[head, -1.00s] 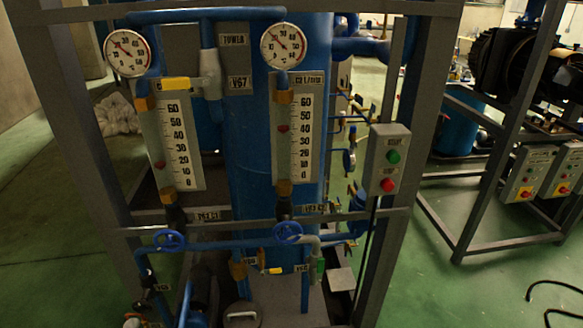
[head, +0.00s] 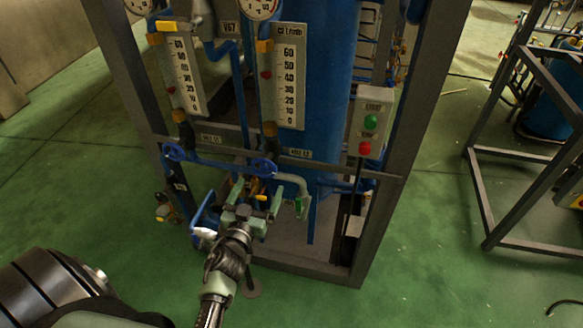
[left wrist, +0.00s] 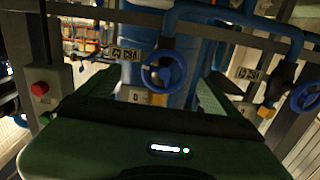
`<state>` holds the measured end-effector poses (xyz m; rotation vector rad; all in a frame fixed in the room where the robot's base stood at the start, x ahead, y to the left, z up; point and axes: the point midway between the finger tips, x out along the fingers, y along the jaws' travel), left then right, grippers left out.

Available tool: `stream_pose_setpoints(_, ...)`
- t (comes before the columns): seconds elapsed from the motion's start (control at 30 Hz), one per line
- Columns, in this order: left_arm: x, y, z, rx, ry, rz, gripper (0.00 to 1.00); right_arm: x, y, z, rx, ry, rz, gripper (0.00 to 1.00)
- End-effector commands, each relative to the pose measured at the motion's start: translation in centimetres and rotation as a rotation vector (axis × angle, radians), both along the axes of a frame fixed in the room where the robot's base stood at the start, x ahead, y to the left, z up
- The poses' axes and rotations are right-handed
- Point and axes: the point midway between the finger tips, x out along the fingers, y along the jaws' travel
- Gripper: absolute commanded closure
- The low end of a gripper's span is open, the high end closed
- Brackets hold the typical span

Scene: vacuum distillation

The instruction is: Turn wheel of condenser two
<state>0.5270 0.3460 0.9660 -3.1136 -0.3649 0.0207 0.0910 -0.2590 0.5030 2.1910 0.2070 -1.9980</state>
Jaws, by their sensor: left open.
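The wheel of condenser two (head: 262,167) is a small blue handwheel on the rack's front crossbar, below the right flow gauge (head: 290,75). It also shows in the left wrist view (left wrist: 163,67), upper middle, in front of the blue column. My left gripper (head: 248,200) is open and empty, just below and slightly left of this wheel in the head view, apart from it. In the left wrist view its dark green body fills the lower part, with the wheel beyond it between the fingers. My right gripper is not in view.
A second blue handwheel (head: 175,151) sits to the left on the same pipe; it shows at right in the left wrist view (left wrist: 307,97). A button box (head: 368,130) with green and red buttons hangs on the right post. Pipes crowd below the wheels. Green floor lies open in front.

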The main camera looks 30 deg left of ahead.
Motion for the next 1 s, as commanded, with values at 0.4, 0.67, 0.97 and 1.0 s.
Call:
stream_pose_setpoints(0.4,5.2,1.5,1.0,0.004,-0.016,0.003,0.06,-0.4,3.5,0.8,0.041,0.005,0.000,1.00)
stream_pose_setpoints(0.67,7.5,2.0,0.8,0.004,-0.013,0.003,0.06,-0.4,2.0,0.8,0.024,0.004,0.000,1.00)
stream_pose_setpoints(0.97,7.6,2.1,0.7,0.004,-0.012,0.003,0.15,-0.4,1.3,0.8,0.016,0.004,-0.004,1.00)
stream_pose_setpoints(1.0,7.6,2.1,0.7,0.004,-0.012,0.003,0.26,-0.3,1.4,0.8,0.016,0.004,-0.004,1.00)
